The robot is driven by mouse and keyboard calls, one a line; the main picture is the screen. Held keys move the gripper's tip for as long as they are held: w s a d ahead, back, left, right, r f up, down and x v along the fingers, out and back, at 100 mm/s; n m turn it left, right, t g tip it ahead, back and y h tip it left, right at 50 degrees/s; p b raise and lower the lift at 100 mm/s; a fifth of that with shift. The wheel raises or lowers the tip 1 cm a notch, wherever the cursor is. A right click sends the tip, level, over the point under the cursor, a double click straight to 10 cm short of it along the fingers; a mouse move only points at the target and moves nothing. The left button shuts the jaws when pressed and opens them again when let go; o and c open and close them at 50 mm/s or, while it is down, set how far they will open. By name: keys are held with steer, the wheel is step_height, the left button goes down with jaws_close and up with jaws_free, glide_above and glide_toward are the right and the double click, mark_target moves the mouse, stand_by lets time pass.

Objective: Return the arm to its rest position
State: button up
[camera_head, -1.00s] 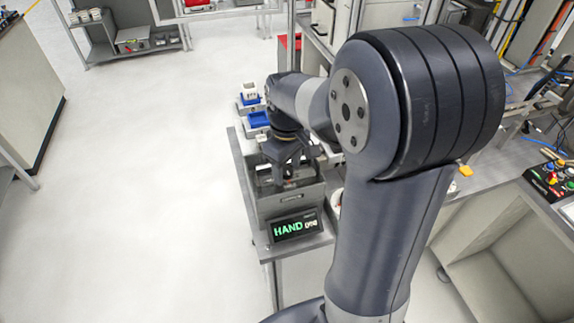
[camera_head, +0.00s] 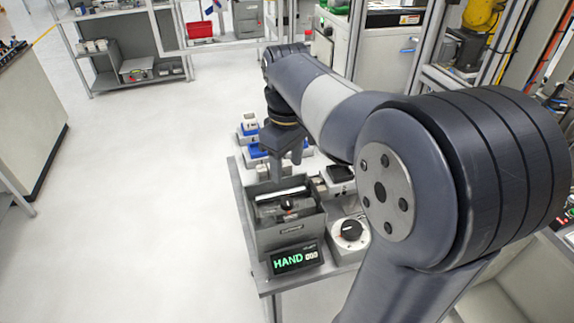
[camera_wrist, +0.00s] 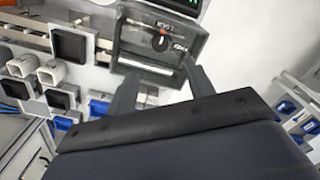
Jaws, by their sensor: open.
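My arm (camera_head: 330,100) reaches from the lower right over a workbench in the head view. My gripper (camera_head: 286,158) hangs at its end, pointing down, above and behind a grey open-topped box (camera_head: 277,237). In the wrist view my gripper (camera_wrist: 160,85) shows two dark fingers spread apart with nothing between them. The grey box shows there too (camera_wrist: 122,42), beyond the fingertips, with a dark round knob (camera_wrist: 160,42) inside. The gripper is clear of the box.
Blue trays and white-topped blocks stand behind on the bench (camera_head: 252,277). Open floor (camera_head: 140,180) lies to the left.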

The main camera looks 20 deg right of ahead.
mark_target(287, 201)
steer(key=shift+f, duration=0.15)
step_height(287, 201, down, 10)
steer(key=shift+f+p, duration=0.1)
steer(key=shift+p, duration=0.2)
steer(key=shift+f, duration=0.25)
steer(key=shift+r, duration=0.1)
